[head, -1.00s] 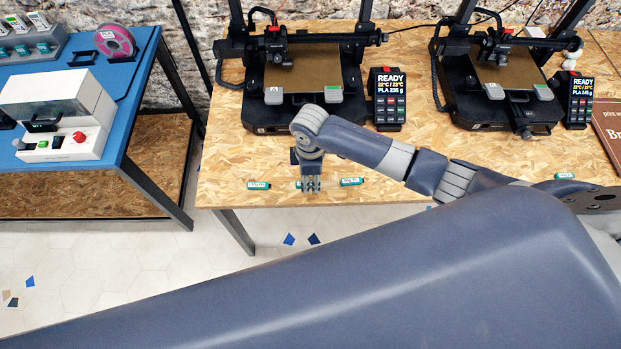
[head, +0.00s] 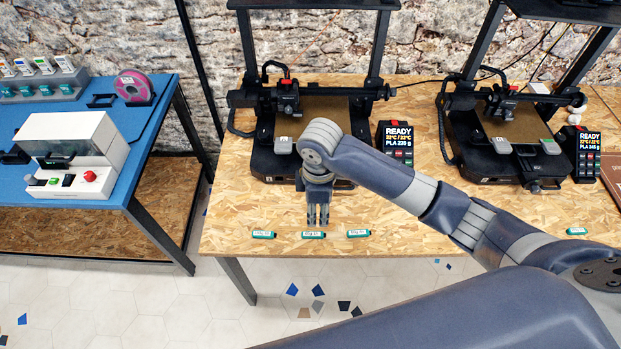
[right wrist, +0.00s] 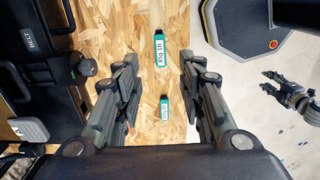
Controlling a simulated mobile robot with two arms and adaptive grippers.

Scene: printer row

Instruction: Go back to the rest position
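My right gripper (head: 317,220) hangs fingers down above the front edge of the printer table, near a middle green tag (head: 313,235). In the right wrist view its two fingers (right wrist: 162,100) stand wide apart with nothing held between them. Two green tags lie on the board below, an upper tag (right wrist: 159,48) and a lower tag (right wrist: 165,110). My left gripper (right wrist: 275,84) shows small at the right of the right wrist view, apparently open and empty over the floor; it is out of the head view.
Two printers (head: 300,165) (head: 500,160) stand behind my right arm. A left tag (head: 263,235), a right tag (head: 358,233) and a far-right tag (head: 576,231) lie along the table (head: 225,215). A blue table (head: 130,190) with a white machine (head: 75,140) stands left.

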